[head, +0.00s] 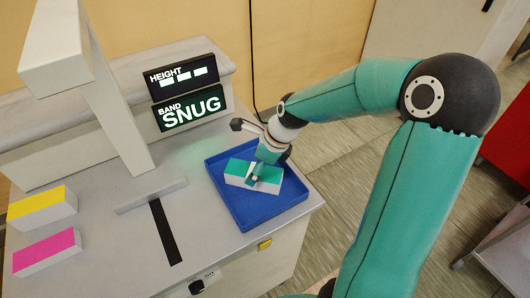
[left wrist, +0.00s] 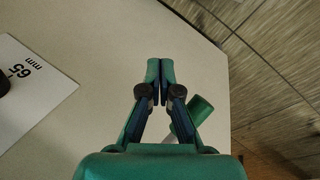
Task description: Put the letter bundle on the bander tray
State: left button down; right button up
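A white letter bundle with a teal top (head: 236,172) lies in a shallow blue tray (head: 250,216) on the counter's right side. My right gripper (head: 256,177) comes down over the middle of the bundle, with fingertips at its near side. Its far side is hidden, so whether the fingers press on it is unclear. My left gripper shows only in the left wrist view (left wrist: 160,68), its fingertips together and nothing visible between them, over a pale surface.
A yellow-topped block (head: 42,207) and a magenta-topped block (head: 47,250) lie at the left. A pale arch (head: 100,90) stands beside a black strip (head: 164,232). Display panels (head: 190,108) at the back read HEIGHT and BAND SNUG. A white card (left wrist: 32,85) reads 65 mm.

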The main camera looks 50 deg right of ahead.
jog(key=v, duration=1.1)
jog(key=shift+s, duration=0.15)
